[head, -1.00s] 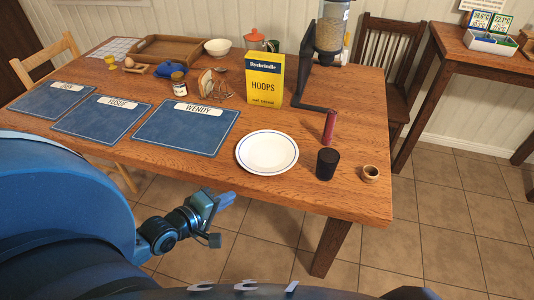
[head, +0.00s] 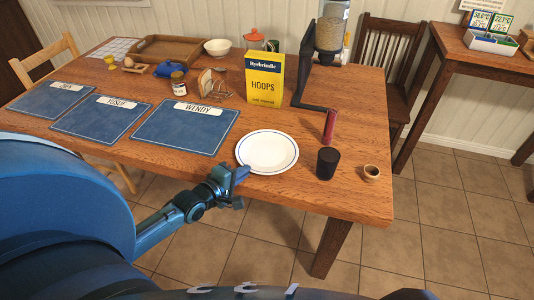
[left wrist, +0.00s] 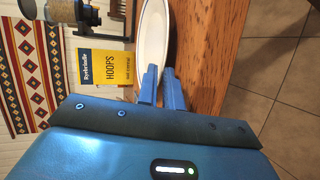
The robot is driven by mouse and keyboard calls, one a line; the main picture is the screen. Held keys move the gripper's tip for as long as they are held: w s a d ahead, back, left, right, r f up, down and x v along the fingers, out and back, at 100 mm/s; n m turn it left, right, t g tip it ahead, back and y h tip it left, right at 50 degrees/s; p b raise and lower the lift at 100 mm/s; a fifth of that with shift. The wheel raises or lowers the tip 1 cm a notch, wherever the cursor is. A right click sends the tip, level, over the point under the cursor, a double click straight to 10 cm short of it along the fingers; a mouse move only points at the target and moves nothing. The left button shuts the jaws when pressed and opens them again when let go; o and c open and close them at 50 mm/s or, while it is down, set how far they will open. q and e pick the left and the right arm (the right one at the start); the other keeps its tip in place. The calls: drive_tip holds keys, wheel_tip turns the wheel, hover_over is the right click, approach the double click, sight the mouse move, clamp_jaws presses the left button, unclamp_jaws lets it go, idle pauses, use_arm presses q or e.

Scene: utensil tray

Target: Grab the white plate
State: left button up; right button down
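The white plate (head: 267,151) with a thin blue rim line lies flat near the table's front edge, empty. My left gripper (head: 240,174) is at the plate's near-left rim, just off the table edge. In the left wrist view the plate (left wrist: 153,35) lies just beyond the two blue fingers (left wrist: 161,72), which are apart with a narrow gap and nothing visible held. I cannot tell whether a finger touches the rim. My right gripper is not in view.
Right of the plate stand a black cup (head: 327,163), a small brown cup (head: 371,173) and a red cylinder (head: 329,126). A yellow cereal box (head: 264,79) stands behind it. Blue placemats, one marked WENDY (head: 186,127), lie to the left on the wooden table (head: 250,195).

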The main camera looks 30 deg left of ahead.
use_arm(q)
drive_tip(key=shift+x, duration=1.35)
drive_tip(key=shift+a, duration=0.1)
clamp_jaws()
drive_tip(key=shift+r, duration=0.15)
